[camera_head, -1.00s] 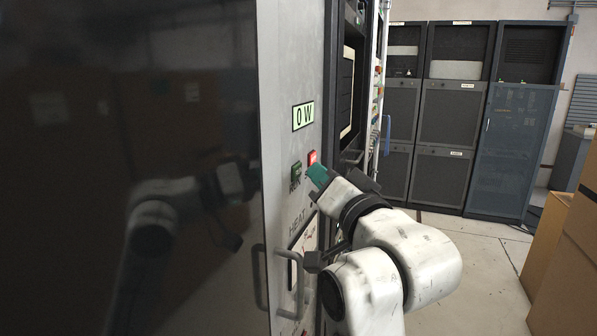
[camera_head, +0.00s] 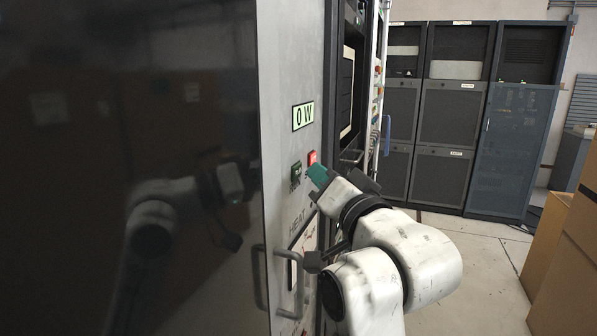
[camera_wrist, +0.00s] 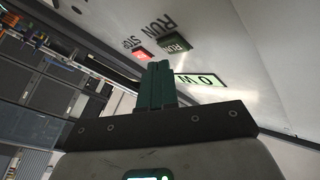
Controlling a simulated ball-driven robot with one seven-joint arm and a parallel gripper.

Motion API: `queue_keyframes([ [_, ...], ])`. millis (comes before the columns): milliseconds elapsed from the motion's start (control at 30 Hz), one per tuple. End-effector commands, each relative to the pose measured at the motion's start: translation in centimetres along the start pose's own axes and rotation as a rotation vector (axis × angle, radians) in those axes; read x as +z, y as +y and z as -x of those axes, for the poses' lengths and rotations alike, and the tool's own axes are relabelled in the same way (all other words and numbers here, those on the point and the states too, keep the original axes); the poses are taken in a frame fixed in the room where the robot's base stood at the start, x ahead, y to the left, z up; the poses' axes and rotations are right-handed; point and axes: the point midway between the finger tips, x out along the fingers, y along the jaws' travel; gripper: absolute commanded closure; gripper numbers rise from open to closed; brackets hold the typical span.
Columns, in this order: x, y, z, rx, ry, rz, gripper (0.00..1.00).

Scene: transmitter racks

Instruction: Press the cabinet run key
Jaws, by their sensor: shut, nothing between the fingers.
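The run key (camera_head: 296,172) is a dark green square button on the grey cabinet front, below the "0 W" display (camera_head: 303,116). In the wrist view the green run key (camera_wrist: 174,43) sits beside the word RUN. A lit red stop key (camera_head: 312,158) is just right of it in the head view, and it also shows in the wrist view (camera_wrist: 142,54). My gripper (camera_head: 317,172) has teal fingers, shut and empty. The fingertips are close to the panel, just right of and below the keys. In the wrist view the fingertips (camera_wrist: 159,66) point between the two keys; contact cannot be told.
A cabinet handle (camera_head: 262,278) sticks out below my gripper. A glossy dark cabinet panel (camera_head: 130,160) fills the left. Dark racks (camera_head: 450,110) stand at the back, and cardboard boxes (camera_head: 566,250) stand at the right. The floor between is free.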

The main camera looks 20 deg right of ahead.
Motion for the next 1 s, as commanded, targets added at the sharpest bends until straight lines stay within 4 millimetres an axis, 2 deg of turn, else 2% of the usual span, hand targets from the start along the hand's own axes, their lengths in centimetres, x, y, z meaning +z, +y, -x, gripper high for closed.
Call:
queue_keyframes([
  [1000,0.5,-0.58,-0.73,0.0,0.0,0.0,1.0],
])
